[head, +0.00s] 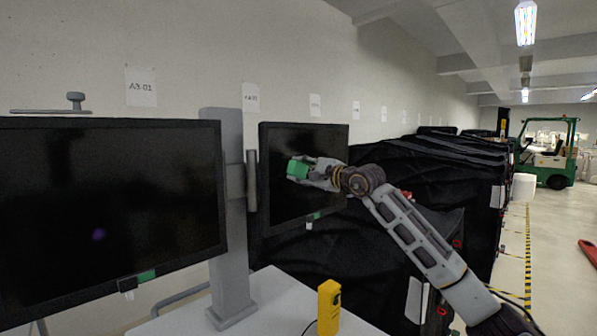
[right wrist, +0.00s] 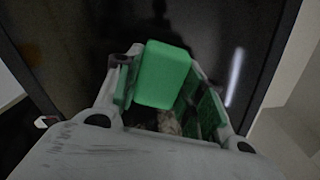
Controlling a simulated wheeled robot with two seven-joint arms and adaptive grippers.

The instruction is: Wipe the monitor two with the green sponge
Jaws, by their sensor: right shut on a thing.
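The green sponge (head: 297,169) is held between the fingers of my right gripper (head: 312,172), in front of the right-hand monitor (head: 278,145). In the right wrist view the sponge (right wrist: 163,74) sits between the two fingers, with the dark screen (right wrist: 235,25) close behind it. I cannot tell whether the sponge touches the screen. A second, larger monitor (head: 110,200) stands at the left. Both monitors have a small green mark on the lower frame. My left gripper is not in view.
A grey post (head: 230,220) stands between the monitors on a pale table (head: 280,295). A yellow device (head: 328,306) stands on the table's front part. Black-covered carts (head: 420,170) line the wall behind. A green forklift (head: 550,155) is far right, beyond open floor.

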